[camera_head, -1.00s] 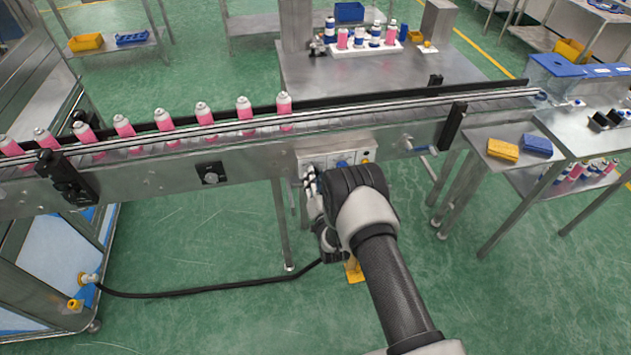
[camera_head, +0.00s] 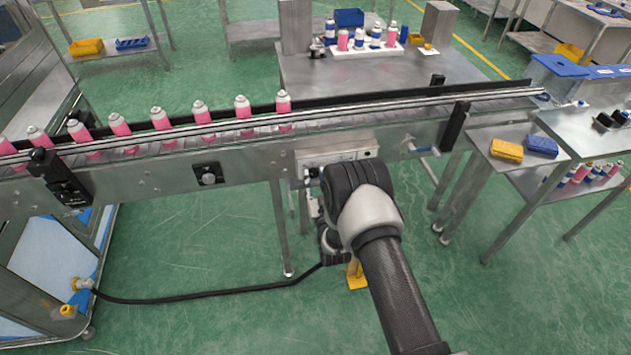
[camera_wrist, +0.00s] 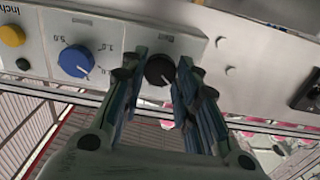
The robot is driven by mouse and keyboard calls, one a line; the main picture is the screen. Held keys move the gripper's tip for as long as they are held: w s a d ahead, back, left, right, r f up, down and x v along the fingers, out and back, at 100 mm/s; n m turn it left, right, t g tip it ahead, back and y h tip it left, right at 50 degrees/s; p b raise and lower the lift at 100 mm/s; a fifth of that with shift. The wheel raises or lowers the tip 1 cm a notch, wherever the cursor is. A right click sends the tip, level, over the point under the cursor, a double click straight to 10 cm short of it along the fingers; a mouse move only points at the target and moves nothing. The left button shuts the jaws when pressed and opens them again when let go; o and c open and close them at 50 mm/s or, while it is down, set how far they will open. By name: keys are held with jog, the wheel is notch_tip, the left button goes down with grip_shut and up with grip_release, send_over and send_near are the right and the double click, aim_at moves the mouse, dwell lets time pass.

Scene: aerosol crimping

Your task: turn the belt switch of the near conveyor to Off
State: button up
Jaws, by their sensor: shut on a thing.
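The near conveyor (camera_head: 240,150) crosses the head view, with a grey control box (camera_head: 340,153) on its near side. In the wrist view the box (camera_wrist: 115,35) bears a yellow button (camera_wrist: 12,35), a blue dial (camera_wrist: 76,60) and a black rotary switch (camera_wrist: 160,70) with a pale pointer mark. My gripper (camera_wrist: 156,74) has its two fingers on either side of the black switch, shut on it. The mark points to the lower right; the label above is too small to read. In the head view my wrist hides the fingertips and much of the box's front.
Several pink cans (camera_head: 160,118) stand in a row on the belt's left half. A black cable (camera_head: 200,290) lies on the floor below. A side table (camera_head: 480,140) with yellow and blue blocks stands to the right. A steel table (camera_head: 440,65) stands behind the conveyor.

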dwell(0.4)
jog(key=o, duration=1.1)
jog(key=shift+c, duration=0.2)
jog(key=v, duration=1.2)
